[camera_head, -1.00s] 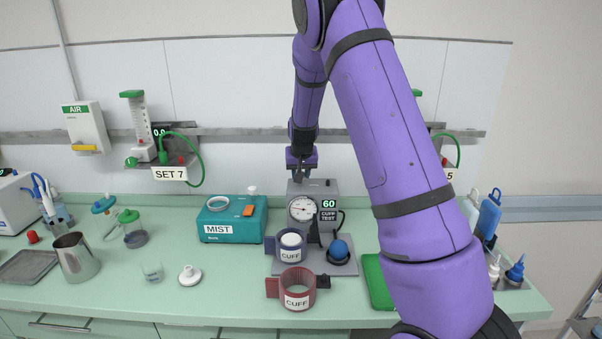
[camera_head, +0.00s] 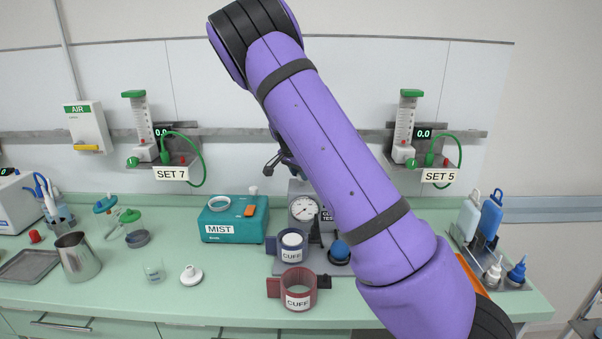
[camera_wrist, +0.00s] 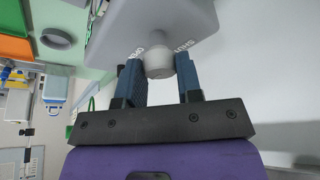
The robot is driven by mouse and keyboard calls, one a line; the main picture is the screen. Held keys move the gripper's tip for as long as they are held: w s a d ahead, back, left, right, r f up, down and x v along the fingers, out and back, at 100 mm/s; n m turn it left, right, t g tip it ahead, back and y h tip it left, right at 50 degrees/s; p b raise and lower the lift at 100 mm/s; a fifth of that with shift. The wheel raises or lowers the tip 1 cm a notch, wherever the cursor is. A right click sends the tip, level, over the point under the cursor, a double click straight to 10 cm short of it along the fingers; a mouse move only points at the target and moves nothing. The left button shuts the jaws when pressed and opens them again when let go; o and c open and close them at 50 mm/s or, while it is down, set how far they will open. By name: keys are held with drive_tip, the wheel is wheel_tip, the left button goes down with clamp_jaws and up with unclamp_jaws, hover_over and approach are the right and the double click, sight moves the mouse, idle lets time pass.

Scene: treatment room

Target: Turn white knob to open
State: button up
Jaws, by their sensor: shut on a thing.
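The round white knob (camera_wrist: 158,58) sits on the grey housing (camera_wrist: 175,20) in the wrist view, with lettering on both sides of it that seems to read OPEN and SHUT. My gripper (camera_wrist: 158,76) has one blue finger on each side of the knob and is shut on it. In the head view, the grey cuff test unit (camera_head: 297,187) with its round dial (camera_head: 303,208) stands at the back of the counter. My purple arm hides its right part, its number display, the knob and most of my gripper.
A teal MIST box (camera_head: 233,225) stands left of the unit. A blue CUFF ring (camera_head: 291,256) and a red CUFF ring (camera_head: 297,302) stand in front. Bottles (camera_head: 490,215) stand at the right.

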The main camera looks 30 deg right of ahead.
drive_tip(key=shift+m, duration=0.5)
drive_tip(key=o, duration=0.9)
drive_tip(key=shift+o, duration=0.2)
drive_tip(key=w+v, duration=0.1)
drive_tip(key=v, duration=0.9)
drive_tip(key=shift+s+a+r, duration=0.2)
drive_tip(key=shift+s+r, duration=0.15)
